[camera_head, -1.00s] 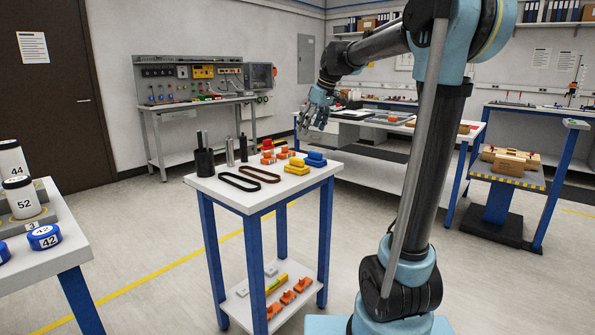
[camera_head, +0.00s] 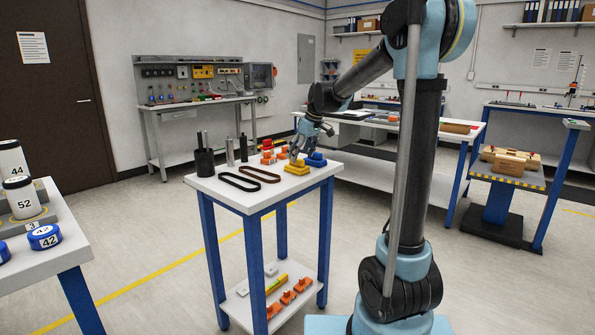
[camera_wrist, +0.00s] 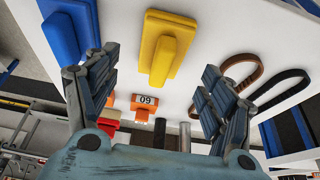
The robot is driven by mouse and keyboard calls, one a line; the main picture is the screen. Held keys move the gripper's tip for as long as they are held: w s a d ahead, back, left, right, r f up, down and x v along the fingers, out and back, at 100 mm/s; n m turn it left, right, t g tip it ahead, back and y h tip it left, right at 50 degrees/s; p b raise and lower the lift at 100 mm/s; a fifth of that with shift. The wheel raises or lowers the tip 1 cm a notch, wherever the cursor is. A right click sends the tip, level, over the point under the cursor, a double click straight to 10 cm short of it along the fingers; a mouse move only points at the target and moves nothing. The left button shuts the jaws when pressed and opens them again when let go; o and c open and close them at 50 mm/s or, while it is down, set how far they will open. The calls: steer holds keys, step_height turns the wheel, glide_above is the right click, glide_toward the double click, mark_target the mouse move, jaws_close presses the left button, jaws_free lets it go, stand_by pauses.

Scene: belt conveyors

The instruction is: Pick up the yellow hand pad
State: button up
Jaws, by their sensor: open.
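The yellow hand pad (camera_head: 297,168) lies on the white top of the small blue-legged table (camera_head: 262,207). In the wrist view the yellow hand pad (camera_wrist: 164,45) shows near the top middle, between and beyond my two fingers. My gripper (camera_head: 298,152) is just above the pad in the head view. Its fingers stand wide apart and empty in the wrist view (camera_wrist: 155,85). A blue hand pad (camera_head: 316,159) lies right behind the yellow one, and it shows at the left in the wrist view (camera_wrist: 68,22), partly behind the left finger.
Two dark belt loops (camera_head: 238,182) lie at the table's front left. A black holder (camera_head: 204,161) and a grey cylinder (camera_head: 229,151) stand at the back left. The lower shelf (camera_head: 250,300) holds more orange parts.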

mark_target(297, 166)
steer(key=shift+x, duration=2.5)
steer(key=shift+s+a, duration=0.1)
steer(key=c, duration=1.2)
